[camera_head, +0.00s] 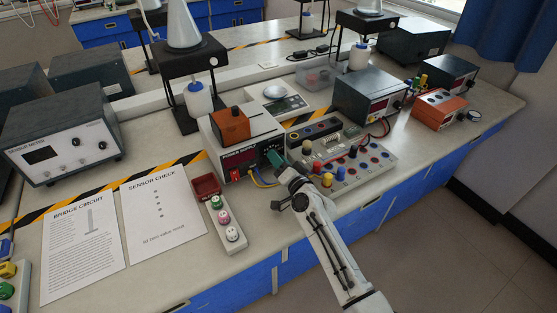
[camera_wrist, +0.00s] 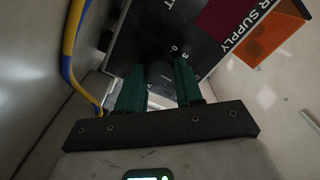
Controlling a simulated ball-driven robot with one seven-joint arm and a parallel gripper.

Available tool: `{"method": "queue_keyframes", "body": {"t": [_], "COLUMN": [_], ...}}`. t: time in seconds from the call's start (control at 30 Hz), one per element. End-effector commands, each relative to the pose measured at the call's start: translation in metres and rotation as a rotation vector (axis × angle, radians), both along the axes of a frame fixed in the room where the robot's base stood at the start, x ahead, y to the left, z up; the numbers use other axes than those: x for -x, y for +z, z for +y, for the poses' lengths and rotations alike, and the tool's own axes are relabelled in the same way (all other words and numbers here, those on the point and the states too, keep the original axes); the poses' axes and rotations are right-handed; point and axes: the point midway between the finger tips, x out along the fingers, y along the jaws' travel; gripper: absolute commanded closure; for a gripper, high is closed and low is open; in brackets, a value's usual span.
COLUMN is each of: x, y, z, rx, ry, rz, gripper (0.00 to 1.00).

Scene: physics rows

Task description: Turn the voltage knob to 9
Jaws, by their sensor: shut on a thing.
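The power supply (camera_head: 238,158) is a white box with a dark front panel, a red display and a red switch, standing mid-bench. In the wrist view its dark panel (camera_wrist: 205,45) shows tilted, with part of the word SUPPLY and the scale marks 0 and 3. My gripper (camera_head: 276,158) is at the right end of the panel. In the wrist view its green fingers (camera_wrist: 160,70) are shut on a dark knob (camera_wrist: 159,76) on the panel. The knob's pointer and setting are hidden in shadow between the fingers, so I cannot read them.
Blue and yellow cables (camera_wrist: 70,50) hang close to the left of my fingers. An orange box (camera_head: 230,124) sits on the supply. A terminal board (camera_head: 355,168) stands to the right, and a strip of coloured buttons (camera_head: 224,220) lies front left.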

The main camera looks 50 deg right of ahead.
Motion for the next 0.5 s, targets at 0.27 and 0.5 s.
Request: {"method": "queue_keyframes", "body": {"t": [0.27,0.5], "x": [-0.0001,0.0003], "y": [-0.0007,-0.0010], "z": [0.0007,-0.0001], "rx": [-0.165,-0.351], "ry": [0.002,0.000], "rz": [-0.046,-0.099], "gripper": [0.95,0.95]}}
